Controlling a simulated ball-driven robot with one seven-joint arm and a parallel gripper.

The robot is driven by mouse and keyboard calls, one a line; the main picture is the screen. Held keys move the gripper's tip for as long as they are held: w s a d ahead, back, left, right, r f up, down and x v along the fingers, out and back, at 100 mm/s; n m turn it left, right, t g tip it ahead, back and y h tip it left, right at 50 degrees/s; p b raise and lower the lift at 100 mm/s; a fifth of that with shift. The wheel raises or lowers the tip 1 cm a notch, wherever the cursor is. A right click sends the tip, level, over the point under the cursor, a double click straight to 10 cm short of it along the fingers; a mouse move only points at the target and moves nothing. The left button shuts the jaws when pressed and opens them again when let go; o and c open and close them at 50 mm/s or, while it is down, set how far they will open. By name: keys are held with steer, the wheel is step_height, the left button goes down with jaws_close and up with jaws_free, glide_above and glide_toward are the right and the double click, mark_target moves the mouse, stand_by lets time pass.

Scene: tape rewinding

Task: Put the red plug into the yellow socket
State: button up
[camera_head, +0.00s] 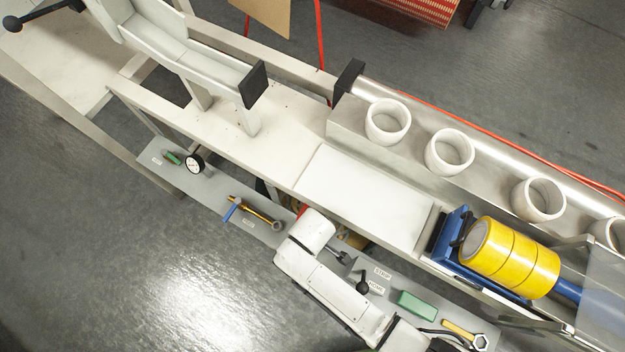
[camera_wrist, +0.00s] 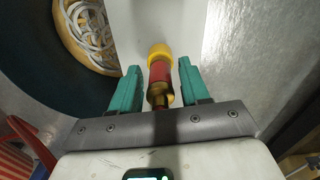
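In the wrist view the red plug (camera_wrist: 160,75), with a brass-coloured end toward me, lies between my teal fingers. Its far end meets the yellow socket (camera_wrist: 159,52) in line; how deep it sits inside cannot be told. My gripper (camera_wrist: 158,68) is open around the plug, with a narrow gap on each side. In the head view my white arm covers this spot, and the plug, socket and gripper are hidden.
A pale surface (camera_wrist: 165,18) lies behind the socket.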

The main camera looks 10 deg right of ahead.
steer(key=shift+o, duration=0.8)
step_height(320, 180, up, 11)
steer(key=shift+f+p, duration=0.1)
steer(key=shift+p, duration=0.45)
